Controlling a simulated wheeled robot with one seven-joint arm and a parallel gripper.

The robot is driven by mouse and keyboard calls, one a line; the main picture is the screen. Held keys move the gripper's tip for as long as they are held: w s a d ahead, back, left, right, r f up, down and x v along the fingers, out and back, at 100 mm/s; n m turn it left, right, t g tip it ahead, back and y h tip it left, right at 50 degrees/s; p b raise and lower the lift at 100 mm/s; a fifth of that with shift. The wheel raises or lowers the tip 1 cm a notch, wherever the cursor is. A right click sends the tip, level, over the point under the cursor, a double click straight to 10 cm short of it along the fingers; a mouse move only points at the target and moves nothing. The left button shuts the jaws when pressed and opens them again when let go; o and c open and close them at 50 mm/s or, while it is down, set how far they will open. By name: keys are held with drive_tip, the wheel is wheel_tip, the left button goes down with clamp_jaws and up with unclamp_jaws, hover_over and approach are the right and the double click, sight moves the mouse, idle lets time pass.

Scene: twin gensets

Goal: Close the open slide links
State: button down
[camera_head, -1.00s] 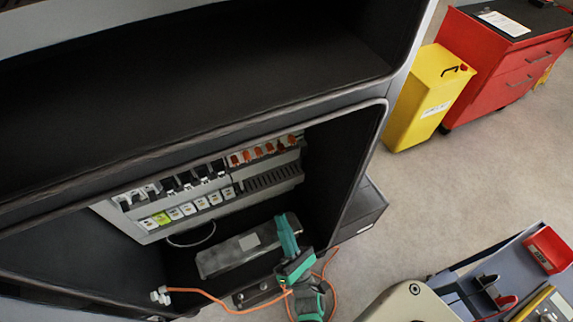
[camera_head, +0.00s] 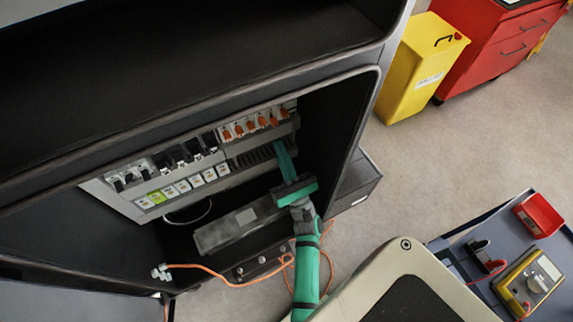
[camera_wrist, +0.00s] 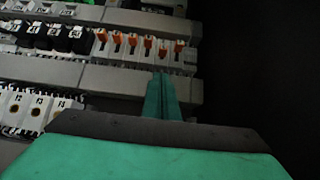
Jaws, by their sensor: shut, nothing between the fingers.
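A row of orange slide links (camera_head: 250,124) sits in white terminal blocks at the upper right of the panel inside the open cabinet. In the wrist view the orange links (camera_wrist: 132,42) run across the top middle. In the wrist view the fingertips (camera_wrist: 162,78) lie just below the right-hand links; contact is not clear.
Black breakers (camera_head: 185,152) stand left of the links, with labelled white and yellow-green blocks (camera_head: 175,189) below. A slotted grey duct (camera_head: 258,155) runs under the links. The cabinet's dark right wall (camera_head: 335,135) is close. An orange cable (camera_head: 215,274) hangs below.

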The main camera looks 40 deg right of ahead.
sight(274, 122)
drive_tip(key=shift+h, duration=0.3)
drive_tip(key=shift+w+r, duration=0.15)
drive_tip(key=shift+r, duration=1)
drive_tip(key=shift+w+r, duration=0.15)
drive_tip(key=shift+r, duration=1)
drive_tip(key=shift+d, duration=0.1)
